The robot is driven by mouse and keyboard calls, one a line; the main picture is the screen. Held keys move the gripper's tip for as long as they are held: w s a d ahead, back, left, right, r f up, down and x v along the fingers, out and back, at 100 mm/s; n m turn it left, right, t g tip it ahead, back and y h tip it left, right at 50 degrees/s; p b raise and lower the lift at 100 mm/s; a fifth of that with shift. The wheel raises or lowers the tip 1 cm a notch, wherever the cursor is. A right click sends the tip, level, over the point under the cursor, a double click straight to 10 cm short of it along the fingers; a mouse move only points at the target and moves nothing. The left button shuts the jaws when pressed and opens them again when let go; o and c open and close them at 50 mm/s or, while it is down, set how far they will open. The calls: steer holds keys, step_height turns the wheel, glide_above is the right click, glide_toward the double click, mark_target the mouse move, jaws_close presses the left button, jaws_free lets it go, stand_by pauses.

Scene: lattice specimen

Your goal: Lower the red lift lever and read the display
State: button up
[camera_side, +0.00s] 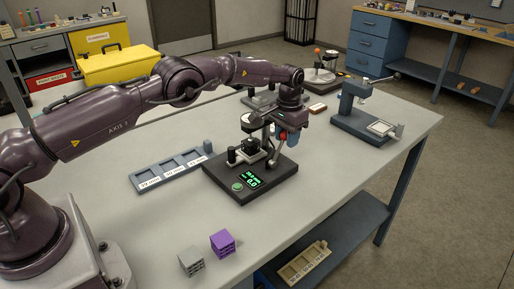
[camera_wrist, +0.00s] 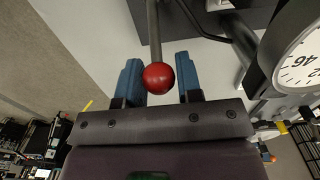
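The red lift lever's ball knob (camera_wrist: 158,78) sits between the two blue fingers of my gripper (camera_wrist: 161,84) in the wrist view. The left finger is very close to it; a narrow gap seems to show at the right finger. Firm contact cannot be told. In the side view my gripper (camera_side: 288,136) is at the right of the dark gauge stand (camera_side: 225,180), mostly hiding the knob. The display (camera_side: 254,180) on its base glows green; the large figure looks like 0.0, the small line above is hard to read. Part of the dial (camera_wrist: 300,67) shows at right in the wrist view.
A blue tray (camera_side: 153,178) with labelled compartments lies left of the stand. A purple cube (camera_side: 222,243) and a grey cube (camera_side: 191,261) stand near the front edge. A blue press-like fixture (camera_side: 355,115) stands to the right. Bare table lies between.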

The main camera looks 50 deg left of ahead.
steer(key=shift+o, duration=1.4)
steer(key=shift+r, duration=2.75)
stand_by(0.8)
